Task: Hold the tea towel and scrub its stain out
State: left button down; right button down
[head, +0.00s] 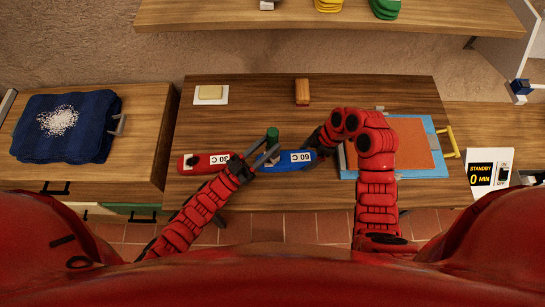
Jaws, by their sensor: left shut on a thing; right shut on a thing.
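My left gripper (266,156) reaches in from the left and is shut on a small green cylinder (272,135) at the middle of the table. My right gripper (316,148) points left, partly hidden by its own arm, and is shut at the right end of a blue piece labelled 60 C (288,161). A dark blue folded cloth (90,115) with a white speckled patch (57,121) lies on the left cabinet, away from both grippers. I cannot tell whether this is the tea towel or whether the patch is its stain.
A red piece labelled 30 C (207,163) lies left of the blue one. A yellow block on a white sheet (211,93) and a brown block (302,92) are at the back. A blue board with an orange panel (412,153) is under my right arm. A STANDBY panel (490,172) stands right.

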pick_arm(q)
jog(key=shift+f, duration=0.4)
jog(key=shift+s, duration=0.1)
jog(key=shift+s+r, duration=0.15)
jog(key=shift+s, duration=0.75)
jog(key=shift+w, duration=2.05)
jog(key=shift+s, duration=0.1)
